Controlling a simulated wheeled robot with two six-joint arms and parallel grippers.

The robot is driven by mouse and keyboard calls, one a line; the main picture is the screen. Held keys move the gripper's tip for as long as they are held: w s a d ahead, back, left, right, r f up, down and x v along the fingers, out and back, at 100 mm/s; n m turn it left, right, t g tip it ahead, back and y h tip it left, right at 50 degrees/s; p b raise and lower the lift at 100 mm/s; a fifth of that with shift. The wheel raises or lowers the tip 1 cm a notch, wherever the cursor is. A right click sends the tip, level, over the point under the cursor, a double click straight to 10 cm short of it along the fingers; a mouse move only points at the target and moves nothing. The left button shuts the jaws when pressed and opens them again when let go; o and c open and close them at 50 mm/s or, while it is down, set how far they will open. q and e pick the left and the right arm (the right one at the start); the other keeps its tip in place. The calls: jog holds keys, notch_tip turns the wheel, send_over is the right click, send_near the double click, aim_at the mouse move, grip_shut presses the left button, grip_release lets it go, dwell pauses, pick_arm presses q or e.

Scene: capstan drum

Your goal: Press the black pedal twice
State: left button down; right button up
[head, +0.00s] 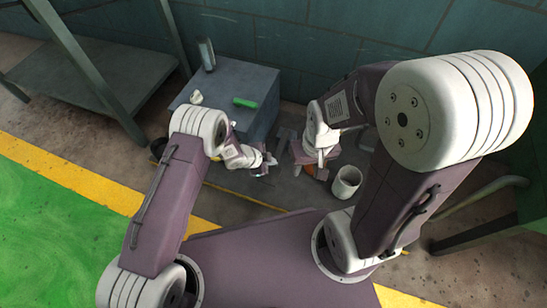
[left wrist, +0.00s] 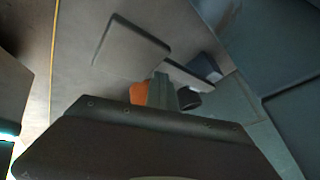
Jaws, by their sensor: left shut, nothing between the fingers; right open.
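I cannot pick out the black pedal with certainty in either view. In the left wrist view a small dark round-ended piece (left wrist: 188,99) shows just right of my left fingers; I cannot tell what it is. My left gripper (head: 266,169) is shut and empty, low over the floor in front of the blue-grey block. Its closed fingers also show in the left wrist view (left wrist: 158,90), with an orange piece (left wrist: 139,92) just left of them. My right gripper (head: 321,158) is open, to the right of the left one, and partly hides what is beneath it.
The blue-grey block (head: 233,78) carries a green cylinder (head: 245,102), a small white item (head: 196,98) and an upright grey item (head: 207,54). A white bucket (head: 346,182) stands right of my right gripper. A grey flat plate (left wrist: 130,42) lies ahead in the left wrist view.

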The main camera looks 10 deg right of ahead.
pick_arm(q)
jog(key=shift+s+a+f, duration=0.25)
jog(key=shift+s, duration=0.15)
jog(key=r+p, duration=0.1)
jog(key=p, duration=0.1)
jog(key=r+p, duration=0.4)
jog(key=shift+w+d+r, duration=0.2)
jog(key=shift+w+d, duration=0.05)
jog(key=shift+w, duration=0.15)
jog(key=shift+w+r, duration=0.1)
jog(key=shift+r, duration=0.3)
jog(key=shift+d, duration=0.1)
jog(key=shift+w, duration=0.1)
jog(key=shift+p, duration=0.35)
jog(key=shift+w+d+f, duration=0.1)
jog(key=shift+f, duration=0.15)
